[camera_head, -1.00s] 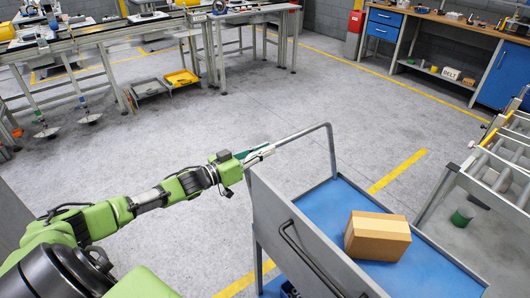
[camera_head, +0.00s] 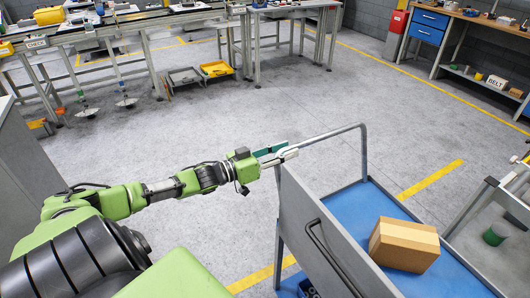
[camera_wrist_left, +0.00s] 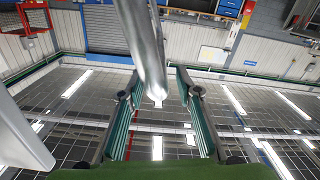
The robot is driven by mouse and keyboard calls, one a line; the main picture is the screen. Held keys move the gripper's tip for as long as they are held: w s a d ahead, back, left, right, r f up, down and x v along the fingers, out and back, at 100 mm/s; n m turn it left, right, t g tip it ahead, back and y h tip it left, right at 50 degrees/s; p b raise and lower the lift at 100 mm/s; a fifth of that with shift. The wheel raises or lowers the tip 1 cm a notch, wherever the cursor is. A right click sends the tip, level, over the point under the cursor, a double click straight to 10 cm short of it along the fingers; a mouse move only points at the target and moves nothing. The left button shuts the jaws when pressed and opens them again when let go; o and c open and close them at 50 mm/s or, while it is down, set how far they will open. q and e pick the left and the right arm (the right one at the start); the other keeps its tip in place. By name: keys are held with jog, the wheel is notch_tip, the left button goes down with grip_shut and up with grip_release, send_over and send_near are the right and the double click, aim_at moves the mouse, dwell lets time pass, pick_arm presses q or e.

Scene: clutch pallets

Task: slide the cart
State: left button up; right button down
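The cart has a blue deck (camera_head: 345,205), a grey side panel (camera_head: 325,235) with a dark handle, and a bent metal rail (camera_head: 335,133). A closed cardboard box (camera_head: 403,245) sits on the deck. My left gripper (camera_head: 284,151) is at the rail's left end, by the top corner of the grey panel. In the left wrist view, its two green-padded fingers (camera_wrist_left: 160,80) stand apart with the metal rail (camera_wrist_left: 145,45) between them. Gaps show on both sides of the rail, so the fingers look open around it. My right gripper is not in view.
A metal frame (camera_head: 485,200) stands close to the cart's right, with a green cylinder (camera_head: 495,235) on the floor by it. Workbenches line the back, with a yellow tray (camera_head: 216,69) under one. A blue-drawer bench (camera_head: 430,20) is at the back right. The middle floor is clear.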

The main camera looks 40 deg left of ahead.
pick_arm(q)
jog(key=v, duration=0.7)
jog(key=shift+s, duration=0.4)
jog(key=shift+a, duration=0.1)
